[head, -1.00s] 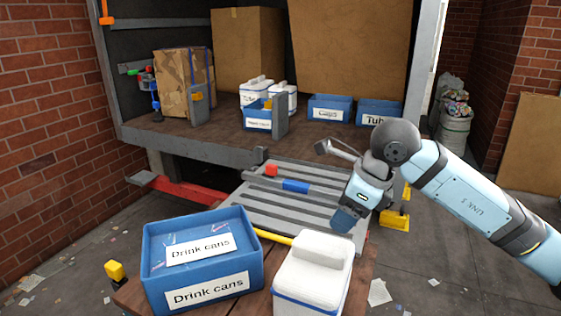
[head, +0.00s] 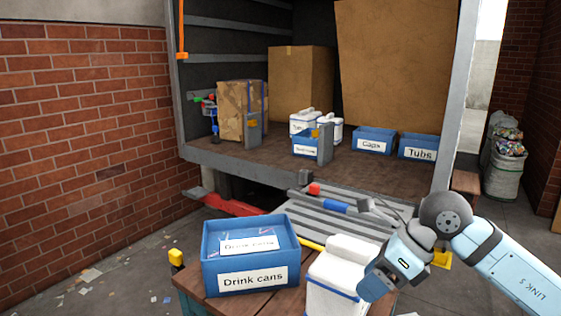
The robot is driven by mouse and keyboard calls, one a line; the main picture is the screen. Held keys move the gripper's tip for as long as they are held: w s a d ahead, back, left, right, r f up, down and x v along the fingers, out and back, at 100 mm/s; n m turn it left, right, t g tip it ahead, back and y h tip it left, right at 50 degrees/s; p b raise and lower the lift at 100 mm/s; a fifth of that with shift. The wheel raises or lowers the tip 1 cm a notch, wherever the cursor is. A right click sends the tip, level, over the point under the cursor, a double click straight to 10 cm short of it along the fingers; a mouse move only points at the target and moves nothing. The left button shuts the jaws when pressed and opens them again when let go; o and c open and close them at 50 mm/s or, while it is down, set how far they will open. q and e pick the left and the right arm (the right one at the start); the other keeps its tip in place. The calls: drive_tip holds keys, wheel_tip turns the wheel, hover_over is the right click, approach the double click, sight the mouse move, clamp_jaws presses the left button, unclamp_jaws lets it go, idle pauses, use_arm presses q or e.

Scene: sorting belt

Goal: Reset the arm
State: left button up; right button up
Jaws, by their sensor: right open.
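My right arm comes in from the right, bent at its dark round joint. My right gripper (head: 376,208) shows as thin grey fingers sticking out to the left of that joint, in front of the ribbed grey ramp (head: 330,222). It is open and I see nothing held in it. The pale blue wrist part of this arm hangs down over the right side of the white tub (head: 345,252) in the picture; I cannot tell whether they touch. My left gripper is not in view.
A blue "Drink cans" bin (head: 252,280) stands left of the tub on a wooden table (head: 207,290). Blue bins "Caps" (head: 371,147) and "Tubs" (head: 418,153) stand on the truck bed behind, near cardboard boxes (head: 300,85). Bags of cans (head: 504,165) stand at right.

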drive_tip(key=s+a+f+m+g+y, duration=0.2)
drive_tip(key=s+a+m+y, duration=0.3)
drive_tip(key=a+y, duration=0.5)
drive_tip(key=d+f+m+t+h+p, duration=0.1)
drive_tip(key=d+f+m+t+h, duration=0.35)
drive_tip(key=f+m+t, duration=0.8)
drive_tip(key=d+f+m+t+h, duration=0.4)
drive_tip(key=d+f+m+t, duration=0.15)
drive_tip(key=m, duration=1.35)
drive_tip(key=s+d+f+m+g+h, duration=0.2)
drive_tip(key=s+f+m+g, duration=0.1)
drive_tip(key=s+f, duration=0.3)
drive_tip(key=s+d+f+m+g+h, duration=0.1)
drive_tip(key=s+f+m, duration=0.4)
drive_tip(key=f, duration=0.6)
drive_tip(key=shift+s+d+g+h+p, duration=0.35)
drive_tip(key=shift+s+g+h, duration=0.55)
drive_tip(key=shift+s+h, duration=0.25)
drive_tip(key=shift+f, duration=0.1)
